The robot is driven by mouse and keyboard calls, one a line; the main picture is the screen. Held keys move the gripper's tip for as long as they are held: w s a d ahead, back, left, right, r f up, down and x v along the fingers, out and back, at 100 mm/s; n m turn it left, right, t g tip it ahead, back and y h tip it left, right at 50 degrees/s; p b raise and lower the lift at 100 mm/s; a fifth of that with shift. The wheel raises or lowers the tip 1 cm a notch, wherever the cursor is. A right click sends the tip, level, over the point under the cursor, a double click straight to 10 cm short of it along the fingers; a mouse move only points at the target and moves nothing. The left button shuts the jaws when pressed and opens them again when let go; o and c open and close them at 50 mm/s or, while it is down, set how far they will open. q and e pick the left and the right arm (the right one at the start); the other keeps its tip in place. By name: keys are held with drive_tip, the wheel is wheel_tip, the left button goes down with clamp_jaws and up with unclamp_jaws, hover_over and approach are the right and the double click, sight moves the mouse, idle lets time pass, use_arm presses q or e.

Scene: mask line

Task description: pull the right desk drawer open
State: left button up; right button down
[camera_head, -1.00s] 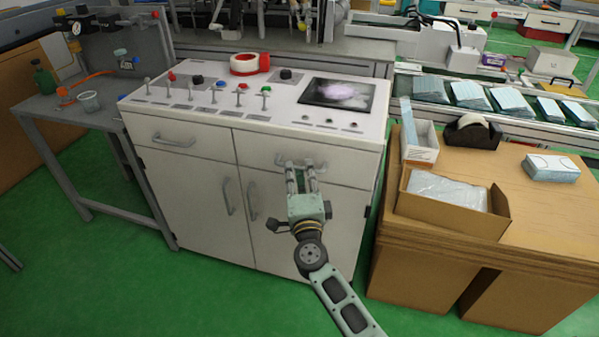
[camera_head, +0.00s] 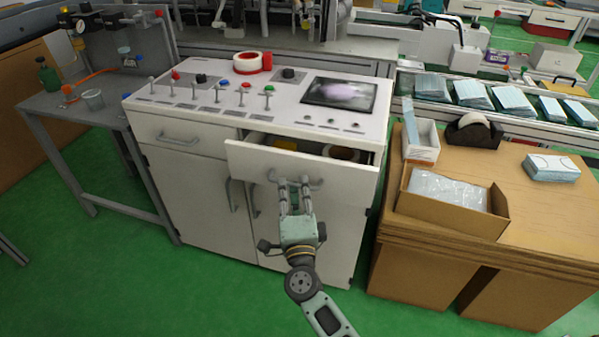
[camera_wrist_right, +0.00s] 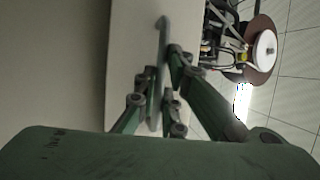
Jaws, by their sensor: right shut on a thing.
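The right desk drawer (camera_head: 340,178) is pulled part way out of the white control desk (camera_head: 195,200) in the head view. Its interior shows a yellow thing (camera_head: 285,144) and a round, dark-rimmed thing (camera_head: 341,153). My right gripper (camera_head: 294,184) is shut on the drawer's grey bar handle (camera_head: 312,184). In the right wrist view the handle (camera_wrist_right: 163,40) runs between the fingers, beside the pale drawer front. The left drawer (camera_head: 178,137) is closed. My left gripper is not in view.
A grey side table (camera_head: 55,115) stands on the left. Green floor (camera_head: 215,290) is clear in front of the desk. A tape roll (camera_head: 246,64) lies on the desk top.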

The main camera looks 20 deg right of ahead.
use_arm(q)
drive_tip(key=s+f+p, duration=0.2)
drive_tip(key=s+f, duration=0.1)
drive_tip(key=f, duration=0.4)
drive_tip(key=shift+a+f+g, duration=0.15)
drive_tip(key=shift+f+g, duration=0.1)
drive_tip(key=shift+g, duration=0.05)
use_arm(e)
drive_tip(key=s+a, duration=0.8)
drive_tip(key=s, duration=0.4)
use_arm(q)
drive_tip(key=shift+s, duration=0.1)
use_arm(e)
drive_tip(key=shift+f, duration=0.1)
drive_tip(key=c, duration=1.8)
unclamp_jaws()
drive_tip(key=shift+c, duration=0.2)
drive_tip(key=v, duration=1.2)
